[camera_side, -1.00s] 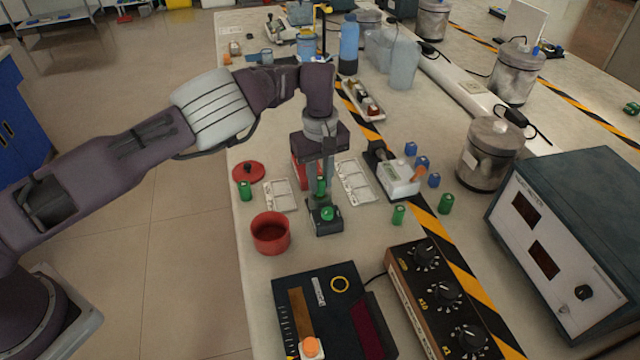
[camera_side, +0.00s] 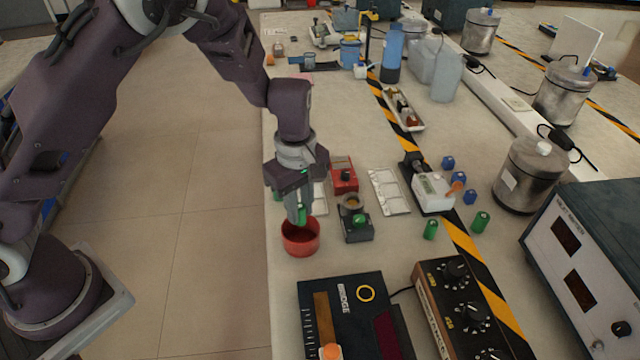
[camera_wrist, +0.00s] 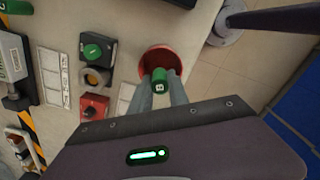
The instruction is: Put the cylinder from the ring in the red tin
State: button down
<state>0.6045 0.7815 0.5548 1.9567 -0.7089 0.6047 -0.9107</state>
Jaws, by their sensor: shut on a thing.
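My gripper (camera_side: 301,212) is shut on a green cylinder (camera_wrist: 159,80) and holds it over the red tin (camera_side: 300,240). In the side view the fingers partly cover the cylinder, and its lower end is at the tin's mouth. I cannot tell how far it reaches inside. The wrist view shows the open round mouth of the red tin (camera_wrist: 158,53) just beyond the cylinder, between the fingertips (camera_wrist: 160,88).
Other green cylinders stand at the right (camera_side: 430,229) and farther right (camera_side: 480,221). A red block (camera_side: 344,175) and white trays (camera_side: 389,191) lie behind the tin. A black panel box (camera_side: 350,310) is in front. The table's left edge is close to the tin.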

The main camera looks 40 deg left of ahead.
jog(key=shift+f, duration=3.1)
jog(key=shift+f, duration=0.3)
jog(key=c, duration=1.2)
grip_release()
jog(key=shift+c, duration=1.3)
jog(key=shift+r, duration=3.9)
